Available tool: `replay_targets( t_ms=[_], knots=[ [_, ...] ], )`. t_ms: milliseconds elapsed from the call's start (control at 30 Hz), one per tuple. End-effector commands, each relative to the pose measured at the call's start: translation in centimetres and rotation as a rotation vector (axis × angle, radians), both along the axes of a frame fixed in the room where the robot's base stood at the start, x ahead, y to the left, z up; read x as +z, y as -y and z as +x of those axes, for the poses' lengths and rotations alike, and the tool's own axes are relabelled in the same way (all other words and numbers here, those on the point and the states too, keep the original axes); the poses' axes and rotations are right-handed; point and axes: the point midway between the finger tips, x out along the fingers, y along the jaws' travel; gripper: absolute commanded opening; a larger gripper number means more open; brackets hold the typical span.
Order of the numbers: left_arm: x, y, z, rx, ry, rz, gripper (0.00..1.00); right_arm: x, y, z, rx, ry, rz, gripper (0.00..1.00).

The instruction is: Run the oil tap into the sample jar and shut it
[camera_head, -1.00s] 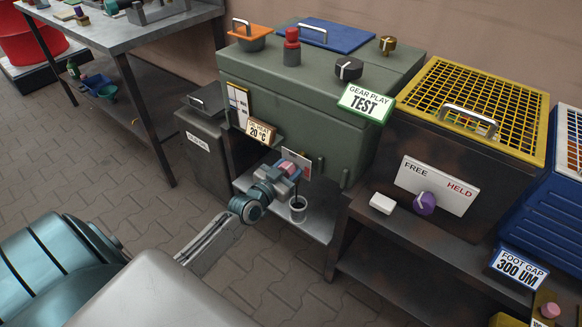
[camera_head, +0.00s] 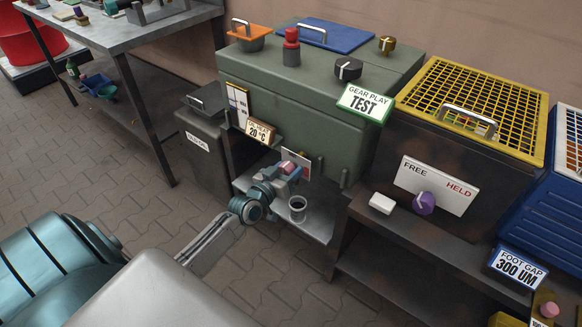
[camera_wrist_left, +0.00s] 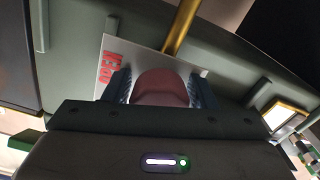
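The oil tap's dull red knob (camera_head: 289,167) sits low on the front of the green gearbox housing (camera_head: 300,105). My left gripper (camera_head: 286,172) is at the knob. In the left wrist view, the blue ridged fingers lie against both sides of the red knob (camera_wrist_left: 162,88), and the gripper looks shut on it. A brass-coloured pipe (camera_wrist_left: 183,28) and a white plate with red letters (camera_wrist_left: 112,70) show behind it. The sample jar (camera_head: 298,209), a small grey cup, stands upright on the shelf below the tap. Its inside looks dark; the oil level cannot be told. My right gripper is out of view.
The metal shelf (camera_head: 318,228) under the housing holds the jar close to my left wrist. A dark box (camera_head: 203,140) stands left of it. On the right are a bench with a white block (camera_head: 382,203) and a purple knob (camera_head: 424,203). The paved floor in front is clear.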

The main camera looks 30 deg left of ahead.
Motion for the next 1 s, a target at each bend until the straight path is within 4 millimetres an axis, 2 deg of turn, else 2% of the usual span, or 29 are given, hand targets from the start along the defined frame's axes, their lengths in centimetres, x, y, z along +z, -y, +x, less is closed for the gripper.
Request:
replay_targets(
  t_ms=[333,467,733,900,1000],
  knots=[
    [0.0,0.0,-0.1,0.0,0.0,0.003,0.64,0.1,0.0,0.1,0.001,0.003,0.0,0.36],
    [0.0,-0.1,-0.9,0.0,-0.002,0.004,0.64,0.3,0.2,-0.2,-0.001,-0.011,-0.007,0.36],
    [0.1,-0.4,-5.6,-0.001,-0.004,0.004,0.64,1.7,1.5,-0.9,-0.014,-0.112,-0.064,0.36],
    [0.1,-0.7,-8.5,-0.001,-0.003,0.004,0.64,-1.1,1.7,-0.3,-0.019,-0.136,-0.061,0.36],
    [0.1,-0.8,-9.7,-0.001,-0.002,0.003,0.64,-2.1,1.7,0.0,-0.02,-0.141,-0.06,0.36]
  ],
)
